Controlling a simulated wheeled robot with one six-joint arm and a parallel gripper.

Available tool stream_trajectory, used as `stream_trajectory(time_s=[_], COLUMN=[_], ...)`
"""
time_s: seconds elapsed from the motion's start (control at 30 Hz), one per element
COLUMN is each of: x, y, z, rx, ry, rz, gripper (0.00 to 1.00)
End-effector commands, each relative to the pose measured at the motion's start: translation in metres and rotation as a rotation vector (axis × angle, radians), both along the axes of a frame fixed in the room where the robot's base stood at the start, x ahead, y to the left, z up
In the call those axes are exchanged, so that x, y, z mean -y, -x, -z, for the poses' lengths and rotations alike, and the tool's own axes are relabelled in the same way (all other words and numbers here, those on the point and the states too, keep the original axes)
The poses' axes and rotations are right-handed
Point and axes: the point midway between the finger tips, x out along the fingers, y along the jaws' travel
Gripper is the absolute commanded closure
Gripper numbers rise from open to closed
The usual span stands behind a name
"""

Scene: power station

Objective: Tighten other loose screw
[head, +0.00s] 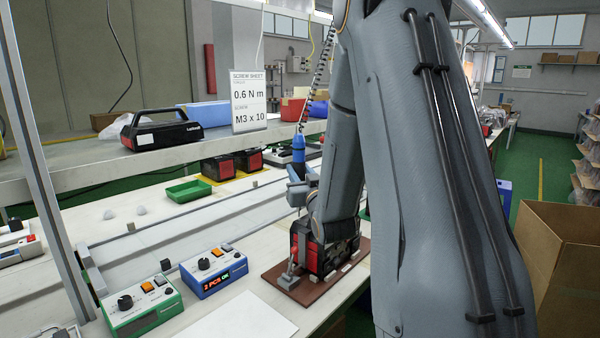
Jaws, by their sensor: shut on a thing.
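A blue power screwdriver (299,150) hangs upright from a black coiled cable. My gripper (298,183) is shut on it, above a red and black power unit (309,252). The unit sits on a brown board (306,294) on the white bench, with a grey clamp (288,278) at its front left corner. My arm covers part of the unit's top and right side. The screws and the screwdriver's tip are hidden or too small to make out.
A blue controller (213,270) with a lit display and a green controller (142,308) stand left of the board. A green tray (189,191) lies farther back. A shelf (60,171) runs behind. An open cardboard box (560,265) stands at the right.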

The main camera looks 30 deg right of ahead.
Motion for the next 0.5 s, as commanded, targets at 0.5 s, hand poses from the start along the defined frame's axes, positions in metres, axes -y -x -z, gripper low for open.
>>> stream_trajectory(time_s=[0.5], x=[-0.0007], y=[-0.0001], z=[0.0057], rx=[0.000], ry=[0.001], rz=[-0.002], gripper=[1.00])
